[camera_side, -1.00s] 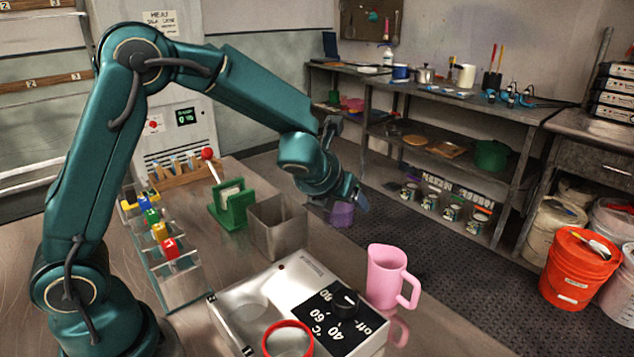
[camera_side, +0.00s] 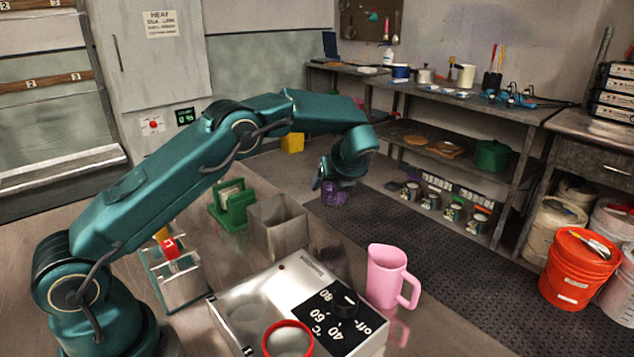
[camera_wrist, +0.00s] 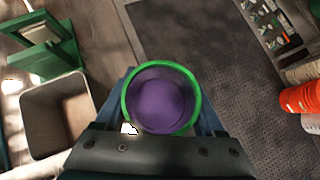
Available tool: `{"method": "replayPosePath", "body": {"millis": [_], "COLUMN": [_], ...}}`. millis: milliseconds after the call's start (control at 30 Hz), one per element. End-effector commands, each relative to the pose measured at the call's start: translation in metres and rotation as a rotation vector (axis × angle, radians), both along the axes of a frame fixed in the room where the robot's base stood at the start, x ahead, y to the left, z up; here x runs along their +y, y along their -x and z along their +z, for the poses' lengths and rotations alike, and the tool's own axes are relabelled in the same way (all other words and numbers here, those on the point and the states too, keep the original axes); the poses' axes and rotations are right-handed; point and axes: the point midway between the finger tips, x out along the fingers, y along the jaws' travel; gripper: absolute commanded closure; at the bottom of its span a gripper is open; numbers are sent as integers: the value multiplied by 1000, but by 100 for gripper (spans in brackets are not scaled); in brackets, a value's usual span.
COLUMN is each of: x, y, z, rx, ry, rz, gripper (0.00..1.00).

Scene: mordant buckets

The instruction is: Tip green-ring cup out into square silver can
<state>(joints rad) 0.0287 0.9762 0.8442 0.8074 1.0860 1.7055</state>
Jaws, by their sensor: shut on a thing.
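The green-ring cup (camera_wrist: 161,98) is in my gripper in the wrist view. Its bright green rim faces the camera and purple shows inside. In the side view the cup is a small purple shape (camera_side: 334,196) below my wrist, its rim not clear. My gripper (camera_side: 325,184) is shut on the cup, with jaws on both sides of it in the wrist view. The square silver can (camera_side: 278,229) stands open on the bench, left of and nearer than the cup. In the wrist view the can (camera_wrist: 58,112) lies left of the cup, clearly apart, with an empty-looking inside.
A green stand (camera_side: 232,205) is just left of the can. A hotplate box (camera_side: 262,300) with a red-ringed opening and a pink jug (camera_side: 386,277) are in front. A clear rack (camera_side: 178,275) with coloured clips is at left. Dark matting (camera_side: 430,250) covers the floor beyond the bench.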

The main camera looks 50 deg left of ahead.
Motion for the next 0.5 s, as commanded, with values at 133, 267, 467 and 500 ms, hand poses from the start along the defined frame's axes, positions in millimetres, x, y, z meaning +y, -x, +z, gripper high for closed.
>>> {"method": "replayPosePath", "body": {"millis": [133,267,467,500], "x": [9,13,14,14], "y": [-2,0,1,1], "z": [-21,-36,-39,-39], "rx": [2,3,-2,-2], "ry": [0,-1,0,0], "rz": [47,55,57,57], "gripper": [95,95,95,95]}}
